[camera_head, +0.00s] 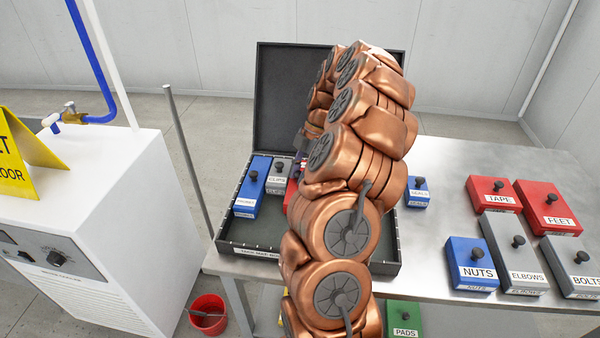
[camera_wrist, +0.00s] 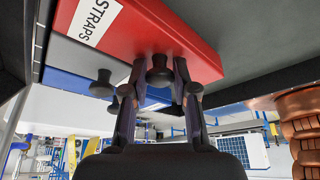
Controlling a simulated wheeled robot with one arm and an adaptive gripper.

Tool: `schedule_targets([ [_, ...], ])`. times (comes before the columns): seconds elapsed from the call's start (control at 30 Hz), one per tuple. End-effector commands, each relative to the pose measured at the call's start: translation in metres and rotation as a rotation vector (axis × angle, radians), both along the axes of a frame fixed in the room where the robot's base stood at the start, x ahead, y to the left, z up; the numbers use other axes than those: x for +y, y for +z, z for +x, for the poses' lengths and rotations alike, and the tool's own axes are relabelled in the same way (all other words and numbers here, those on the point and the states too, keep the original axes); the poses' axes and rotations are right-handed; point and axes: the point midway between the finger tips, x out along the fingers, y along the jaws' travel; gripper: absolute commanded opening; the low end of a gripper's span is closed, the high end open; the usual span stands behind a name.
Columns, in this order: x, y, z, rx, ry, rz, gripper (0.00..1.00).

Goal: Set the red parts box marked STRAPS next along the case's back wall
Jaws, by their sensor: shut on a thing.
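The red parts box marked STRAPS (camera_wrist: 190,35) fills the upper part of the wrist view. My gripper (camera_wrist: 159,78) is shut on its black knob. In the head view only a sliver of red shows beside my copper arm, which hides most of the box and my gripper. The open black case (camera_head: 255,236) lies on the table with its lid up. Inside it, a blue box (camera_head: 247,205) and a grey box (camera_head: 277,186) stand side by side at the left, the red just right of the grey. Whether the red box touches the case floor is hidden.
Another blue box (camera_head: 418,187) stands right of the case. Red TAPE (camera_head: 485,204) and FEET (camera_head: 560,222), blue NUTS (camera_head: 465,287), grey ELBOWS (camera_head: 512,270) and BOLTS (camera_head: 565,272) boxes sit on the table's right. A thin post (camera_head: 187,150) rises left of the case.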

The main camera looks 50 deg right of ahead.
Motion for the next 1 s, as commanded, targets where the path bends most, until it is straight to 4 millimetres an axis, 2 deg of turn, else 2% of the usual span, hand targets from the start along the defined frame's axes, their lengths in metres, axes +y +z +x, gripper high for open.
schedule_targets([
  [0.07,0.000,0.001,0.000,-0.001,0.000,0.000,0.00],
  [0.1,0.000,0.001,0.000,-0.001,0.000,0.000,0.29],
  [0.37,0.000,0.000,0.000,0.000,0.000,0.000,0.56],
  [0.77,-0.002,0.003,0.000,-0.001,0.000,-0.001,0.57],
  [1.0,-0.012,0.027,-0.001,-0.004,-0.003,-0.004,0.57],
])
